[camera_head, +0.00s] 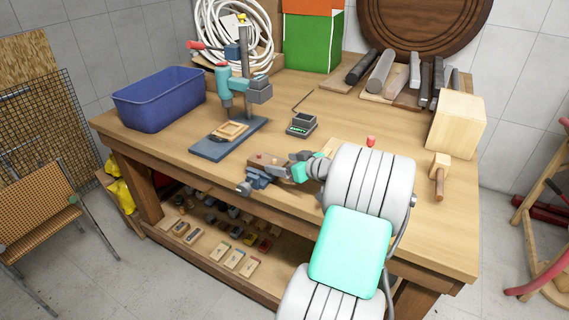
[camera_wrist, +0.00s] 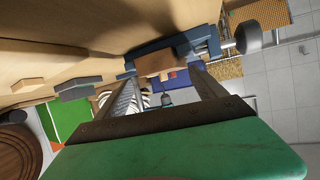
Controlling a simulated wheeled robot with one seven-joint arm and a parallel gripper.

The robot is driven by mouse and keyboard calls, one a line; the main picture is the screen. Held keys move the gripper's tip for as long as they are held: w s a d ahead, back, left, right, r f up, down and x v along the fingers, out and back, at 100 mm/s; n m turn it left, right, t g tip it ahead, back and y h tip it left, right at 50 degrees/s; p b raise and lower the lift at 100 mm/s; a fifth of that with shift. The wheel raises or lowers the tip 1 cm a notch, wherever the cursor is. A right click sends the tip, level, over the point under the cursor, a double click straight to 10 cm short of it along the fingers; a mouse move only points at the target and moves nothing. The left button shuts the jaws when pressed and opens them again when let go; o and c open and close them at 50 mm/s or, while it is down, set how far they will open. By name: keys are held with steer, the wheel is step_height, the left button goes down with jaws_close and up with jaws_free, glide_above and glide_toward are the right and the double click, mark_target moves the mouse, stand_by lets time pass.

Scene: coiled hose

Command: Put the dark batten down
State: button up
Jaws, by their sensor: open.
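My gripper (camera_head: 288,168) is low over the front edge of the workbench (camera_head: 225,165), beside the blue vise (camera_head: 258,178). In the wrist view its two fingers (camera_wrist: 163,76) stand apart, with nothing clearly held between them. A brown wooden block (camera_wrist: 154,62) at the vise shows beyond the fingertips; I cannot tell whether they touch it. Several dark bars lie among the lengths at the back right, including a dark rod (camera_head: 362,66) and a dark upright-looking bar (camera_head: 425,82). I cannot tell which piece is the dark batten.
A drill press (camera_head: 243,70), blue bin (camera_head: 160,98) and small dark box (camera_head: 301,123) stand on the bench. A pale wooden block (camera_head: 457,124) and mallet (camera_head: 440,172) are at the right. Coiled hose (camera_head: 233,30) and a green box (camera_head: 311,42) are behind. The centre right is mostly clear.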

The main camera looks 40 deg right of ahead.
steer(key=shift+r+p, duration=0.3)
steer(key=b+v, duration=0.3)
steer(key=v, duration=0.9)
steer(key=w+a+f+n+g+y, duration=0.1)
steer(key=w+a+f+g, duration=0.2)
steer(key=a, duration=0.8)
steer(key=w+a+f+g+y, duration=0.1)
steer(key=w+a+f+g, duration=0.15)
steer(key=a, duration=0.85)
steer(key=s+a+f+g+h, duration=0.1)
steer(key=s+a+g, duration=0.1)
steer(key=s+a, duration=0.4)
steer(key=s+a+f+m+g+h, duration=0.1)
steer(key=s+a+g, duration=0.2)
steer(key=s+a, duration=0.3)
steer(key=shift+s+a+f+p, duration=0.2)
steer(key=shift+a+f+p, duration=0.15)
steer(key=shift+a, duration=0.75)
